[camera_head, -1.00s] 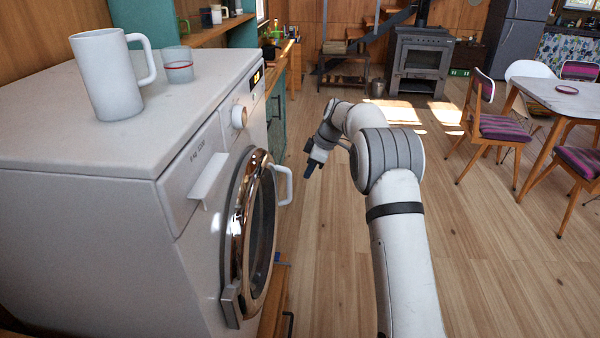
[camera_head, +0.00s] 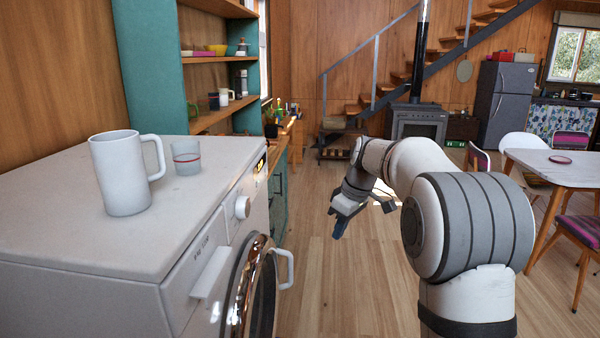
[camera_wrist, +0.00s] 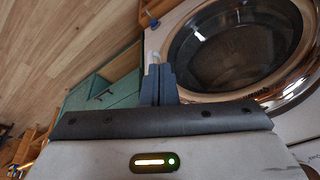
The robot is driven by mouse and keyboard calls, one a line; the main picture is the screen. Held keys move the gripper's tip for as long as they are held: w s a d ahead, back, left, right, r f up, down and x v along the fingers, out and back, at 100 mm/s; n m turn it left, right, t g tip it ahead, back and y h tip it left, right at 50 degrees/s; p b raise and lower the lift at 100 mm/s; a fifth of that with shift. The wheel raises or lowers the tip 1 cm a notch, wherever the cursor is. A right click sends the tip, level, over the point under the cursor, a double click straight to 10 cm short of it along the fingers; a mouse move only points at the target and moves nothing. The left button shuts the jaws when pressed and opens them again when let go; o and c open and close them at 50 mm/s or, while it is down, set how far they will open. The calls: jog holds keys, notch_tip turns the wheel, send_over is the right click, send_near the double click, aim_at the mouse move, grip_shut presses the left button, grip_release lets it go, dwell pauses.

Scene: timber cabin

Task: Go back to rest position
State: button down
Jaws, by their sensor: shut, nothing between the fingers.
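My gripper (camera_head: 340,228) hangs at the end of my arm, out over the floor to the right of the washing machine (camera_head: 60,290). Its dark fingers point down and hold nothing. In the wrist view the fingers (camera_wrist: 159,82) are closed together, with the machine's round chrome-rimmed door (camera_wrist: 240,45) behind them at the upper right. A gap of open floor shows in the head view between my gripper and the door handle (camera_head: 286,268).
A white mug (camera_head: 122,180) and a small glass (camera_head: 186,157) stand on the machine. Teal shelves (camera_head: 150,70) are behind it. A table (camera_head: 570,170) with chairs stands at the right, a stove (camera_head: 418,128) at the back. Wooden floor (camera_head: 320,290) is free in the middle.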

jog(key=s+d+m+h+p, duration=0.1)
jog(key=s+m, duration=0.2)
jog(key=s, duration=0.8)
jog(key=s+d+f+m+h+p, duration=0.1)
jog(key=s+m, duration=0.3)
jog(key=s, duration=0.7)
jog(key=s+d+m+t+p, duration=0.1)
jog(key=s+d+m+p, duration=0.1)
jog(key=s, duration=0.9)
jog(key=shift+s+d+f+m+h, duration=0.15)
jog(key=shift+d+f+m+h, duration=0.25)
jog(key=shift+m, duration=0.3)
